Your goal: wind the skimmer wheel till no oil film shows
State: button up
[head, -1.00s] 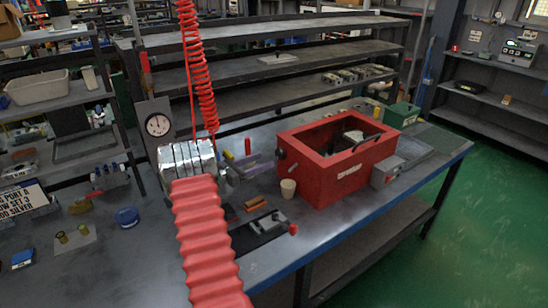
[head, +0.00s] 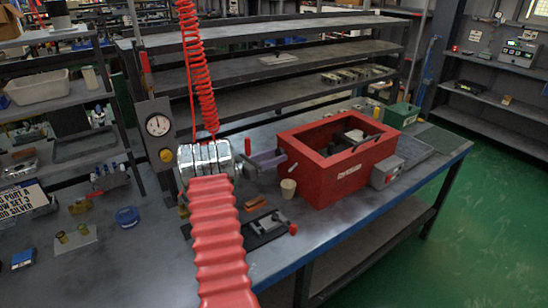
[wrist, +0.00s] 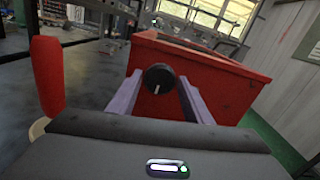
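A red open-topped box (head: 340,170) stands on the bench, with grey and dark parts inside. I cannot tell if this knob is the skimmer wheel. My gripper (head: 270,161) is at the box's left side. Its two purple fingers (wrist: 161,88) are apart, one on each side of the knob; contact is not clear. The liquid in the box and any oil film cannot be made out.
A cream cup (head: 288,188) stands by the box's front left corner. A black plate with a red-knobbed lever (head: 292,229) lies in front. A grey box (head: 388,172) sits at the right. A gauge panel (head: 157,128) stands behind my arm.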

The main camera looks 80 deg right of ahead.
jog(key=c, duration=0.6)
jog(key=shift+d, duration=0.1)
jog(key=shift+c, duration=0.4)
jog(key=shift+m, duration=0.4)
